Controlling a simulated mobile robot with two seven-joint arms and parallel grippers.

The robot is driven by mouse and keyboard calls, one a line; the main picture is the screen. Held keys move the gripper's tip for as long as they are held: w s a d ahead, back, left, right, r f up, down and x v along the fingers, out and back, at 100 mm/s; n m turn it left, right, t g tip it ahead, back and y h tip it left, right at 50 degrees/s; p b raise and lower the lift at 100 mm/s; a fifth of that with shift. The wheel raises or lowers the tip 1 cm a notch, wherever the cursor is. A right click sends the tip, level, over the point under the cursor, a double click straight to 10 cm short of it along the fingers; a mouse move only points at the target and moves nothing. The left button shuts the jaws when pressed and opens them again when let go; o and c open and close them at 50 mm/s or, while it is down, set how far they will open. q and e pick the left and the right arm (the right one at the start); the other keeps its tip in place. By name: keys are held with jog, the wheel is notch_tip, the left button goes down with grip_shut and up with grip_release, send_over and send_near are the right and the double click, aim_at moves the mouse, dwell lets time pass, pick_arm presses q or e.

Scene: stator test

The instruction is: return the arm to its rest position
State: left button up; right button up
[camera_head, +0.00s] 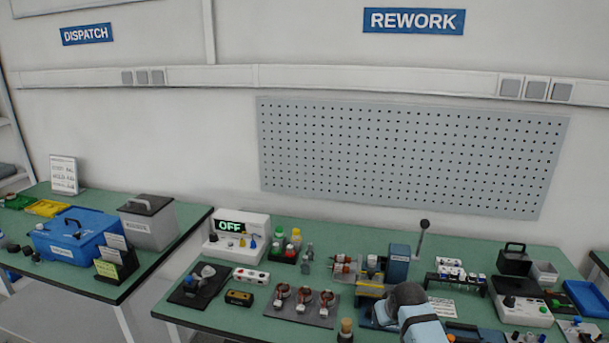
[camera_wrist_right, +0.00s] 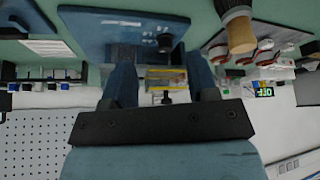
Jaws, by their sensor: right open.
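My right arm (camera_head: 424,328) comes in from the bottom of the head view, with a dark rounded wrist part over the front of a blue fixture. Its fingers are hard to make out there. In the wrist view my right gripper (camera_wrist_right: 163,88) shows two blue fingers spread apart with nothing held between them. A blue plate (camera_wrist_right: 100,28) lies past the fingertips, and a yellow-edged part of the fixture shows in the gap behind them. I cannot tell if the fingers touch anything. My left gripper is not in view.
The fixture's blue block (camera_head: 398,264) and upright lever (camera_head: 422,238) stand just behind the arm. A brush (camera_head: 345,331) stands to its left, near a plate with several copper-wound stators (camera_head: 304,300). A grey box (camera_head: 524,310) and blue tray (camera_head: 588,298) are at right.

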jog(key=s+f+t+p, duration=0.1)
jog(key=s+f, duration=0.2)
jog(key=s, duration=0.4)
jog(key=s+a+f+n+t+p, duration=0.1)
jog(key=s+f, duration=0.2)
jog(key=s, duration=0.3)
jog(key=s+f+t, duration=0.1)
jog(key=s+f, duration=0.2)
jog(key=s, duration=0.4)
jog(key=s+a+r+t+y+p, duration=0.1)
jog(key=s+r, duration=0.1)
jog(key=s, duration=0.6)
jog(key=s+a+r+t+y+p, duration=0.1)
jog(key=s+a, duration=0.1)
jog(key=s, duration=0.7)
jog(key=shift+s+a+r+y, duration=0.2)
jog(key=shift+a+r+y, duration=0.05)
jog(key=shift+r+y, duration=0.15)
